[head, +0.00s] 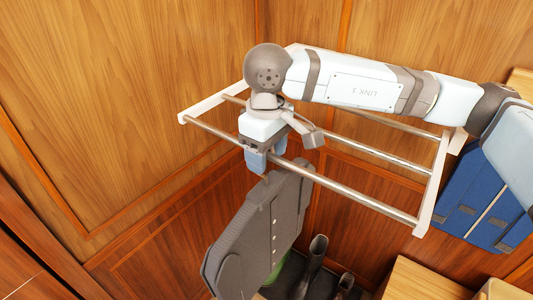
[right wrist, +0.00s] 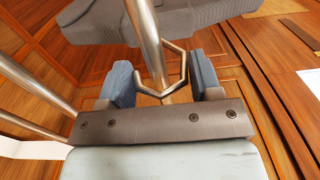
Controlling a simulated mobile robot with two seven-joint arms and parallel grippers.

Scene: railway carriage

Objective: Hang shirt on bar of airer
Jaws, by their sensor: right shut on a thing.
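The dark grey shirt (head: 262,235) hangs below the airer's front metal bar (head: 350,194) in the head view. In the right wrist view the grey shirt (right wrist: 200,20) lies beyond the bar (right wrist: 147,35). My right gripper (head: 267,156) is at the left part of that bar, its blue fingers on either side. It is shut on the shirt's bent metal hook (right wrist: 180,78), which spans between the fingers and crosses over the bar. I cannot tell whether the hook rests on the bar. The airer's white frame (head: 432,190) shows at the right. My left gripper is not in view.
Further bars (head: 375,152) of the airer run behind the front one. Wood-panelled walls (head: 120,90) stand close behind and left. A blue item (head: 485,190) is at the right. Dark boots (head: 314,262) stand below, beside a wooden box (head: 425,283).

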